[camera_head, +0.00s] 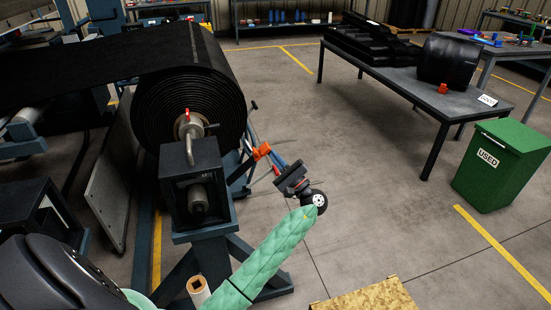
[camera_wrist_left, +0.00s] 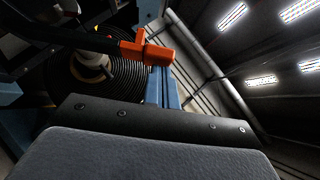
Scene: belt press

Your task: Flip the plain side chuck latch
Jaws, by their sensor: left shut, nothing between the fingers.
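The chuck (camera_head: 193,130) is a metal collar at the near end of the black belt roll's core. A small red-tipped lever (camera_head: 187,113), seemingly the latch, stands upright on it. My left gripper (camera_head: 260,150) has orange tips and is right of the chuck and lever, apart from them, in front of the roll's lower right. Its fingers are shut with nothing between them. In the left wrist view, the orange tips (camera_wrist_left: 147,48) show before the roll and a pale chuck part (camera_wrist_left: 93,60). A dark shape partly hides the chuck there. My right gripper is not in view.
The black belt roll (camera_head: 190,90) rests on a blue stand with a dark box (camera_head: 192,175). At the right are a grey table (camera_head: 400,85) with black parts and a green bin (camera_head: 503,165) marked USED. A wooden crate (camera_head: 370,298) is at the bottom. Open floor lies between.

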